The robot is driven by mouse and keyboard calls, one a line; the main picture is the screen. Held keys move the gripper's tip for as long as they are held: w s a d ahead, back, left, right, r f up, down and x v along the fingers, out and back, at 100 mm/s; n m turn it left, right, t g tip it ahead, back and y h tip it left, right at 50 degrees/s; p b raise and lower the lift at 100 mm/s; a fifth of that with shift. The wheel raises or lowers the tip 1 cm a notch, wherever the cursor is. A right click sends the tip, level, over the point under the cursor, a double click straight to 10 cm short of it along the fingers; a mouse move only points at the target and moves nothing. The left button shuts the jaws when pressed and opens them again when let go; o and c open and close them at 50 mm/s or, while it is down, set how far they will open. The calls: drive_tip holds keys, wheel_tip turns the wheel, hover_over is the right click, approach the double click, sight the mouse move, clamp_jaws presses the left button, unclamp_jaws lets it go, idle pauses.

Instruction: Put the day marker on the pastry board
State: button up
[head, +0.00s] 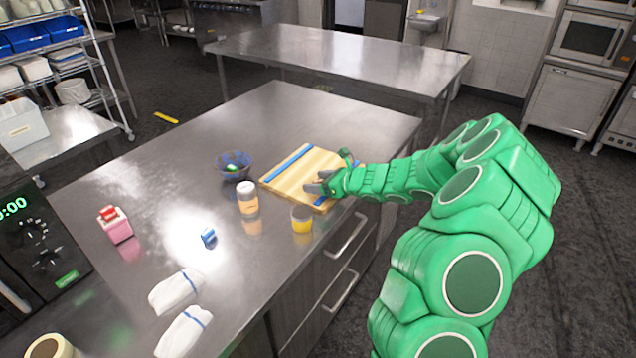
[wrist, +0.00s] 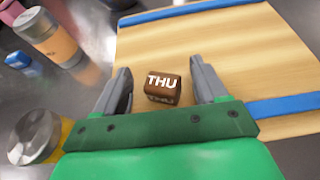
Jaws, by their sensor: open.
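The day marker is a small dark brown cube with white "THU" lettering. In the wrist view the day marker (wrist: 163,88) sits on the pastry board (wrist: 215,50), between the open fingers of my gripper (wrist: 162,88), with a gap on each side. The board is pale wood with a blue stripe near each end. In the head view the pastry board (head: 292,172) lies on the steel counter, with my gripper (head: 325,185) low over its right end. I cannot make out the marker in the head view, where my gripper covers that area.
A blue item (head: 208,237), a pink item (head: 115,224) and folded white cloths (head: 176,291) lie farther left.

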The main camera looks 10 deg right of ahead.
drive_tip(key=v, duration=1.1)
drive_tip(key=shift+s+d, duration=0.3)
